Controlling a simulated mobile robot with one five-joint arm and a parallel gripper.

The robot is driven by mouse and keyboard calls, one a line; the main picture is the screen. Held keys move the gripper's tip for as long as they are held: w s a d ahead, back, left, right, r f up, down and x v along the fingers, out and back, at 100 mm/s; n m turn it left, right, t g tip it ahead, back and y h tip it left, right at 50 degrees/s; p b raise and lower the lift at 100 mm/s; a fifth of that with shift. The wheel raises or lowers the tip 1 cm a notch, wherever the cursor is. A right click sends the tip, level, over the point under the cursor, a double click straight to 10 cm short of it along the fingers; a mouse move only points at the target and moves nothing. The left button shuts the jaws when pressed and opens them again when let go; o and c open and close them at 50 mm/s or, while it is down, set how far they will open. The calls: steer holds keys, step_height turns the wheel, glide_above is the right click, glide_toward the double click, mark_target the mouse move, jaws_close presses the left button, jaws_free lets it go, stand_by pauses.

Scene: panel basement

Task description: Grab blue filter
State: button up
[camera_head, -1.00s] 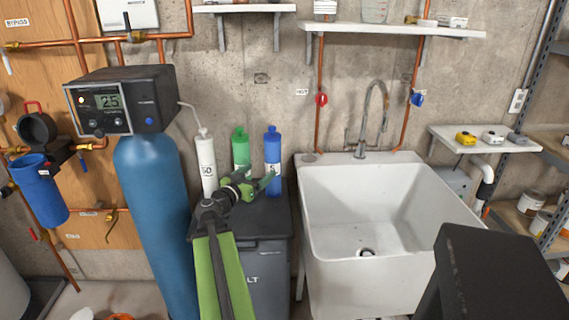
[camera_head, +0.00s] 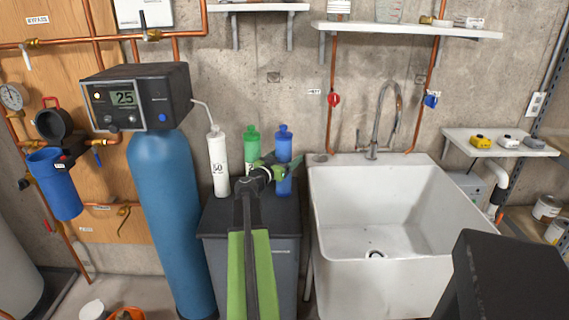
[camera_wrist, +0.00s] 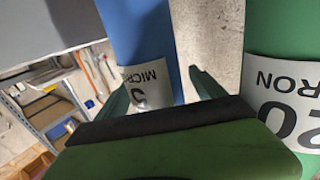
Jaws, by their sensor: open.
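The blue filter (camera_head: 284,148) is an upright cylinder on the dark grey bin's lid (camera_head: 222,218), at the right of a row of filters. My gripper (camera_head: 280,170) is at its lower half in the head view, with green fingers open. In the wrist view, the blue filter (camera_wrist: 140,40) shows between the two spread fingers, its "5 micron" label upside down. I cannot tell whether either finger touches it. The green "20 micron" filter (camera_wrist: 275,100) stands close beside, at the right edge of the wrist view; in the head view, it is left of the blue one (camera_head: 251,145).
A white "50" filter (camera_head: 217,160) stands left of the green one. The tall blue tank (camera_head: 170,220) rises left of the bin, and the white sink (camera_head: 375,275) is close on the right. The concrete wall (camera_head: 290,90) is behind the filters.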

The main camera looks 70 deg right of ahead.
steer(key=shift+s+d, duration=0.15)
steer(key=shift+d, duration=0.35)
steer(key=shift+w+a, duration=0.2)
jaws_close()
